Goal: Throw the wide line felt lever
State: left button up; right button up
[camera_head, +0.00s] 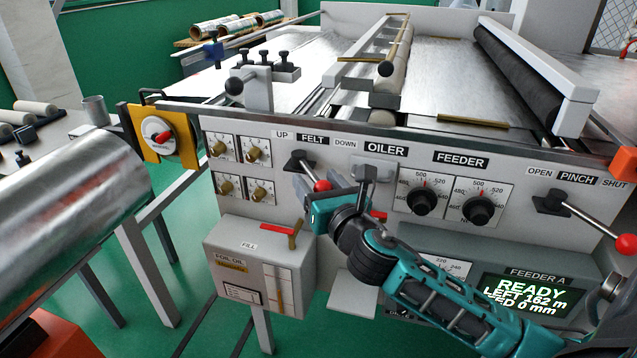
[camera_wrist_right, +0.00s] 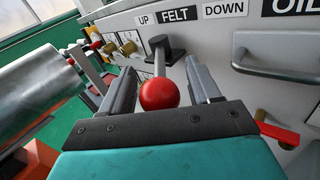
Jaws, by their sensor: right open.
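The felt lever sits under the FELT label between UP and DOWN on the grey machine panel. Its black base (camera_head: 299,161) and red ball knob (camera_head: 322,185) show in the head view, the knob partly behind my right gripper. In the right wrist view the red knob (camera_wrist_right: 159,95) is between the two fingers of my right gripper (camera_wrist_right: 160,72), with gaps on both sides. The lever's shaft runs from the knob to the black base (camera_wrist_right: 158,46). My right gripper (camera_head: 310,190) is open around the knob. I cannot tell which side the lever is set to. My left gripper is not in view.
A grey handle (camera_head: 378,170) under the OILER label is close right of my gripper. Feeder dials (camera_head: 421,202) and a pinch lever (camera_head: 625,243) are to the right.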

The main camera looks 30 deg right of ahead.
grip_shut()
dwell(0.6)
